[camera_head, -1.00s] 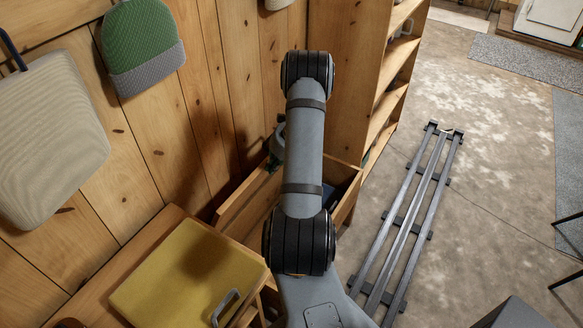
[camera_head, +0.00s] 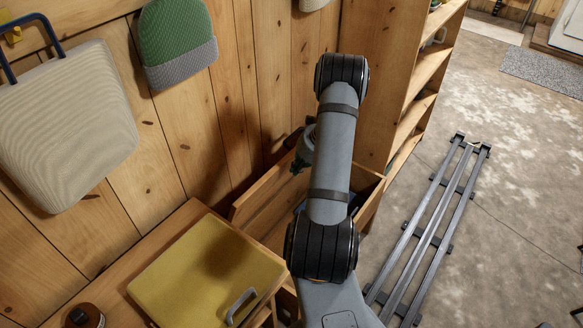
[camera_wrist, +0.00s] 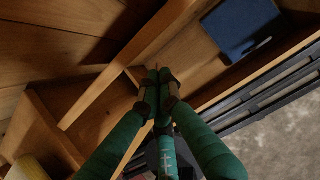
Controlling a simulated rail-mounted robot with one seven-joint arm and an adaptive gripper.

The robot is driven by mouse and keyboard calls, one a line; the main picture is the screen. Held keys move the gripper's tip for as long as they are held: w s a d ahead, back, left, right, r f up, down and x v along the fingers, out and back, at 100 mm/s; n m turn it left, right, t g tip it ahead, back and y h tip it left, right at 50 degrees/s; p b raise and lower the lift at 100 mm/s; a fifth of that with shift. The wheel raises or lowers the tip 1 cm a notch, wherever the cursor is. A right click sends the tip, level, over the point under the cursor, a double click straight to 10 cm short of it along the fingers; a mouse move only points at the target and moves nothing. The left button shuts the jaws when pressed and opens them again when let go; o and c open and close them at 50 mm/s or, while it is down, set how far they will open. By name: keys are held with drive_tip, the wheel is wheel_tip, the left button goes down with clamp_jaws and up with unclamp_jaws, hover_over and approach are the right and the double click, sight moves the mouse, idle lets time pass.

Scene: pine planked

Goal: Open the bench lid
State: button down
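The wooden bench (camera_head: 364,214) stands against the plank wall, and its compartment is uncovered. A wooden panel that looks like its lid (camera_head: 262,205) stands raised along the wall side. A dark blue item lies inside the compartment and shows in the wrist view (camera_wrist: 240,28). My gripper (camera_head: 303,152) is at the far end of the compartment, mostly hidden behind my arm. In the wrist view my gripper's green fingers (camera_wrist: 159,76) are together, close to a wooden edge. I see nothing held between them; contact with the wood cannot be told.
A tall shelf (camera_head: 385,90) stands just beyond. A metal rail (camera_head: 430,235) runs along the floor at right. A bag (camera_head: 70,125) and green cap (camera_head: 175,45) hang on the wall.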

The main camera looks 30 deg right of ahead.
wheel_tip(320, 180, up, 9)
drive_tip(key=s+p, duration=0.1)
drive_tip(key=p, duration=0.1)
drive_tip(key=shift+s+d+r, duration=0.2)
drive_tip(key=shift+s+d, duration=0.15)
drive_tip(key=p+x, duration=0.1)
drive_tip(key=x, duration=0.8)
drive_tip(key=shift+f, duration=0.25)
idle(0.3)
